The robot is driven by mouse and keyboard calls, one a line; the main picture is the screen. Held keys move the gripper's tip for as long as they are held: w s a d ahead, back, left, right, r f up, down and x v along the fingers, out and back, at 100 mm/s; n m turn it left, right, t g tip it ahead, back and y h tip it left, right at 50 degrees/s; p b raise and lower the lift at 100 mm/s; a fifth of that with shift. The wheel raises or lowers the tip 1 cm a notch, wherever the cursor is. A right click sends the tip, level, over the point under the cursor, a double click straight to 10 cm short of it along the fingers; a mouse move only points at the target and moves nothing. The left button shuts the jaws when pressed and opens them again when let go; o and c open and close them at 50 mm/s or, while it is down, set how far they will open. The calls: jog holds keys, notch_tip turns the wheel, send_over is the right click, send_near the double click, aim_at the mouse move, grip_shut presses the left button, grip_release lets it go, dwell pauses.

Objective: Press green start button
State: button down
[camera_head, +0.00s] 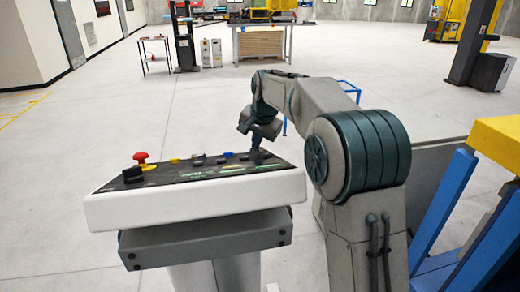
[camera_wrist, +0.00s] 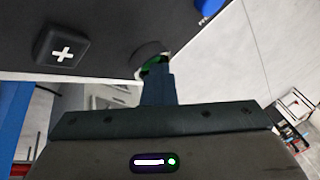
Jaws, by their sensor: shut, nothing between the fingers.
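The control console (camera_head: 195,212) has a slanted dark panel on a white housing, and its panel also fills the top left of the wrist view (camera_wrist: 105,22). A green button (camera_wrist: 150,64) in a dark round rim shows at the panel's edge in the wrist view, mostly covered by my fingertips. My gripper (camera_head: 256,153) is shut and empty, pointing down at the panel's right end in the head view. In the wrist view its fingertips (camera_wrist: 155,72) overlap the green button; I cannot tell whether they touch or press it. The green button is not clearly visible in the head view.
A black square button with a white cross (camera_wrist: 62,46) is left of my fingertips. A blue and yellow frame (camera_head: 455,205) stands at right.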

jog(key=shift+f, duration=0.1)
jog(key=shift+w+a+r+p, duration=0.1)
jog(key=shift+w+r+p, duration=0.25)
jog(key=shift+r+p, duration=0.65)
jog(key=shift+f, duration=0.1)
jog(key=r+p, duration=0.1)
jog(key=p, duration=0.1)
jog(key=w+r+p, duration=0.1)
jog(key=r+p, duration=0.1)
jog(key=w+r+p, duration=0.1)
jog(key=p, duration=0.1)
jog(key=shift+a+r, duration=0.2)
jog(key=shift+r, duration=0.1)
